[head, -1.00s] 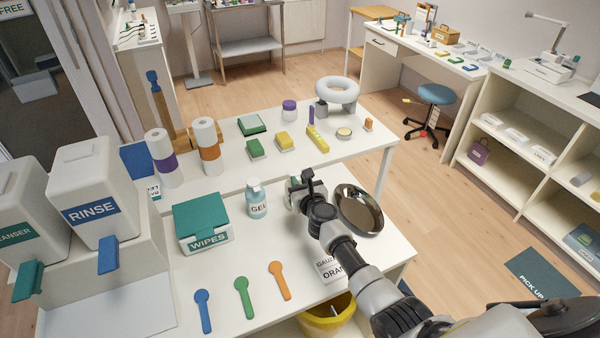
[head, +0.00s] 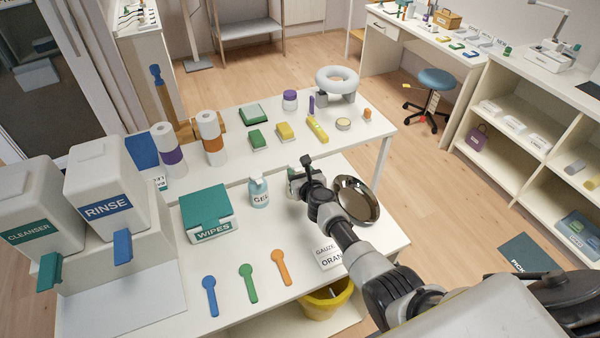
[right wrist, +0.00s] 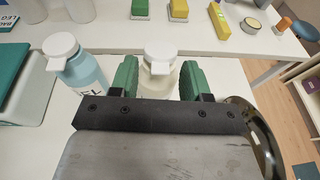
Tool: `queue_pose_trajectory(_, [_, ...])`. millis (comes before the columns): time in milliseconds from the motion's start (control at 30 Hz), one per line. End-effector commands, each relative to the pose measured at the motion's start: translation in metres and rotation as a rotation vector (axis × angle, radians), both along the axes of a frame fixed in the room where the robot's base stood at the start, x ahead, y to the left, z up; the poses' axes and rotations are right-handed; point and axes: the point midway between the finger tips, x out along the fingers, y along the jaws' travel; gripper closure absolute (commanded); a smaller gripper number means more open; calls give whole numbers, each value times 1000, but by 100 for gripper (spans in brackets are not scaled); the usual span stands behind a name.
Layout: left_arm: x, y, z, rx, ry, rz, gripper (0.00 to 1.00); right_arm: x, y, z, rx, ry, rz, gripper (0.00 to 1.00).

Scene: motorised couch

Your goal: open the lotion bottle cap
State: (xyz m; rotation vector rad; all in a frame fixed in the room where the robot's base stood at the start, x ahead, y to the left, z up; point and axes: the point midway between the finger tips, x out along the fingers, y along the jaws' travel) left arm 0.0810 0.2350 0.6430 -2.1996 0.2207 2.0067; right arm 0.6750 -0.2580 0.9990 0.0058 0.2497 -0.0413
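The cream bottle with a white pump-style cap (right wrist: 159,52), which I take for the lotion bottle, stands upright on the front table. Its label is hidden. In the head view the bottle (head: 293,176) is mostly behind my right gripper (head: 301,183). In the right wrist view the green finger pads of my right gripper (right wrist: 159,80) sit on both sides of the bottle body, below the cap, with no clear gap. The cap is on and free of the fingers. My left gripper is not in view.
A blue GEL bottle (head: 259,192) stands close by on the left; it also shows in the right wrist view (right wrist: 78,68). A round metal dish (head: 357,200) lies close on the right. A green-lidded WIPES box (head: 207,212) and coloured spoons (head: 248,283) occupy the table's left and front.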

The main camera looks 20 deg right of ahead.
Motion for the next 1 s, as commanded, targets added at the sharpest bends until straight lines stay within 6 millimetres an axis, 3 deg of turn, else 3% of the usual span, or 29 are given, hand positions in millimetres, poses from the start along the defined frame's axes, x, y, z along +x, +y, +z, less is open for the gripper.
queue_pose_trajectory(300, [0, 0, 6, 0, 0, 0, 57, -5, 0, 3, -1, 0, -1, 53])
queue_pose_trajectory(467, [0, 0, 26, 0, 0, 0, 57, -30, 1, 13, -3, 1, 2, 53])
queue_pose_trajectory(533, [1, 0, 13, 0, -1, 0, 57, -30, -5, 12, -13, -17, -5, 53])
queue_pose_trajectory(767, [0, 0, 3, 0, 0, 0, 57, -53, 0, 11, -8, -2, 3, 53])
queue_pose_trajectory(1000, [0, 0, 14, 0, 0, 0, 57, -92, 4, 23, 0, 1, 1, 53])
